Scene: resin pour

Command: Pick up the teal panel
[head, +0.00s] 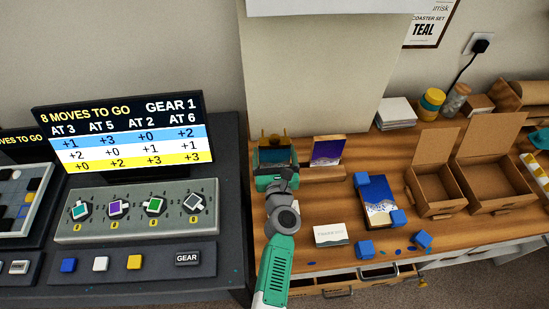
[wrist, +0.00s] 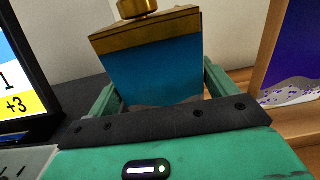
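The teal panel (wrist: 152,75) stands between the two fingers of my gripper (wrist: 160,85) in the wrist view. Its flat blue-teal face is towards the camera, with a pale wavy strip low down. A gold-brown piece with a round knob (wrist: 137,8) shows at its top. In the head view the panel (head: 275,156) is partly hidden by my gripper (head: 274,168), left of a purple panel (head: 327,150). My fingers lie spread along the panel's two side edges. Whether they press on it is not clear.
The purple panel stands in a wooden holder (head: 325,173). A dark blue panel (head: 376,196) lies to the right with several blue blocks (head: 398,218) around it. Open cardboard boxes (head: 435,188) stand further right. A console and lit screen (head: 125,135) are on the left.

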